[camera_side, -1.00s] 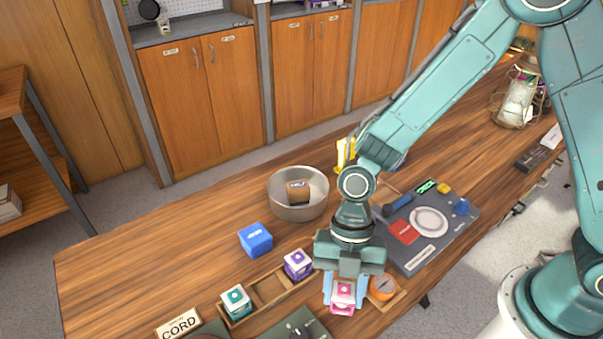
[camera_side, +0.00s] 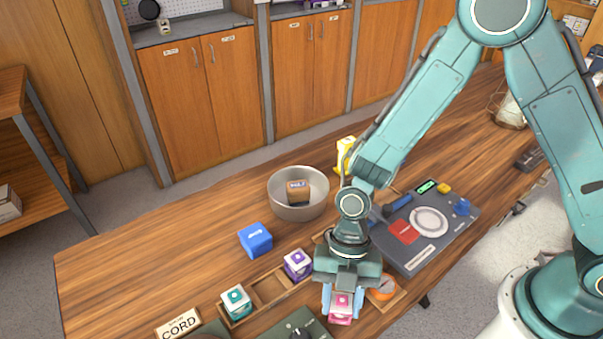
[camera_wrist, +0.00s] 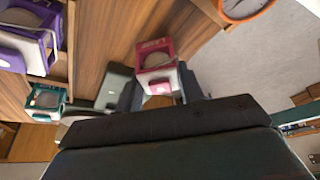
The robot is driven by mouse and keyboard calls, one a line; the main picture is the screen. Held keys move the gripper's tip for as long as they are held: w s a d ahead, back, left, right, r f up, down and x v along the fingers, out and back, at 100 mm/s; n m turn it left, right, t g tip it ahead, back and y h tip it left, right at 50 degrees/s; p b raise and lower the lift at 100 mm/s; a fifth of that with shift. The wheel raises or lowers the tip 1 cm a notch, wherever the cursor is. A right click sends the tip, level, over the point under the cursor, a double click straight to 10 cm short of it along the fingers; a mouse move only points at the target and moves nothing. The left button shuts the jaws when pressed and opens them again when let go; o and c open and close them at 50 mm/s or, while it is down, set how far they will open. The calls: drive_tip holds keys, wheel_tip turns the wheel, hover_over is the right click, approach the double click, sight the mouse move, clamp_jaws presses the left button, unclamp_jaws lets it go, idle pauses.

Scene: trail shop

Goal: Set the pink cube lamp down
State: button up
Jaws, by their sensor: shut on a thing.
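The pink cube lamp (camera_side: 341,306) is between the fingers of my gripper (camera_side: 342,301) at the front of the table, left of the orange round dial. My gripper points down and is shut on it. In the wrist view the pink lamp (camera_wrist: 155,62) shows at top centre, above the dark gripper body (camera_wrist: 160,120). I cannot tell whether its underside touches anything. A purple cube lamp (camera_side: 298,264) and a teal cube lamp (camera_side: 236,301) sit in a wooden tray (camera_side: 268,287) to the left, with an empty compartment between them.
The orange dial (camera_side: 383,288) stands close on the right. A grey metal bowl (camera_side: 285,205) with a brown box (camera_side: 298,192), a blue box (camera_side: 256,240), a grey panel (camera_side: 421,258) and a CORD sign (camera_side: 179,323) are around. The left part of the table is clear.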

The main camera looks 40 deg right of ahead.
drive_tip(key=shift+f, duration=0.15)
drive_tip(key=o, duration=1)
drive_tip(key=shift+r, duration=0.2)
drive_tip(key=v, duration=1.2)
